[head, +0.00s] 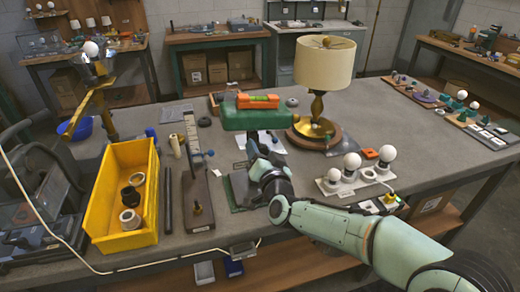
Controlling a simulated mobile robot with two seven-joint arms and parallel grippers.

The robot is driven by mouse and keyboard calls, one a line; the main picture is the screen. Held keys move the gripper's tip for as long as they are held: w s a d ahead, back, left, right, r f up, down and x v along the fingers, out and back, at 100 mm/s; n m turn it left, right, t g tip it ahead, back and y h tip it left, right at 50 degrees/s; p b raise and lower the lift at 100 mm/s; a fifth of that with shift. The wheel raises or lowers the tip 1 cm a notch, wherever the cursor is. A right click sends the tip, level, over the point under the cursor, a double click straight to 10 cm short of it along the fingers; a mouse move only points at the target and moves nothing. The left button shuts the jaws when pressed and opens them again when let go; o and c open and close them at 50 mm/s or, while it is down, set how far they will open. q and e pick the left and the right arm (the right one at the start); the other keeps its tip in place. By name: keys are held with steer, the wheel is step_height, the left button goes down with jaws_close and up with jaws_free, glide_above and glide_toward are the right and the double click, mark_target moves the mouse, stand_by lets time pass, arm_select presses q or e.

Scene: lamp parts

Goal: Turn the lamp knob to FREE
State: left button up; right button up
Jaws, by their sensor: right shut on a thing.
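My right gripper (254,150) reaches in from the right and is at the middle of the grey workbench, in front of the green block. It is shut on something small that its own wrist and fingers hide. I cannot make out a knob or a FREE mark in this view. A table lamp (323,62) with a cream shade and a brass stem stands upright on a round wooden base, to the right of and behind the gripper. A brass lamp arm (97,103) with a bulb stands at the far left. My left gripper is not in view.
A green block (245,119) carries an orange level (258,101) behind the gripper. A yellow bin (103,205) with rings and a dark upright gauge stand (194,190) are at left. A white bulb strip (352,183) lies close to my right forearm.

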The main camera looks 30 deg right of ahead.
steer(key=shift+n, duration=0.6)
steer(key=o, duration=1.1)
steer(key=shift+c, duration=0.2)
steer(key=v, duration=1.3)
steer(key=shift+s, duration=0.25)
steer(key=shift+f, duration=0.1)
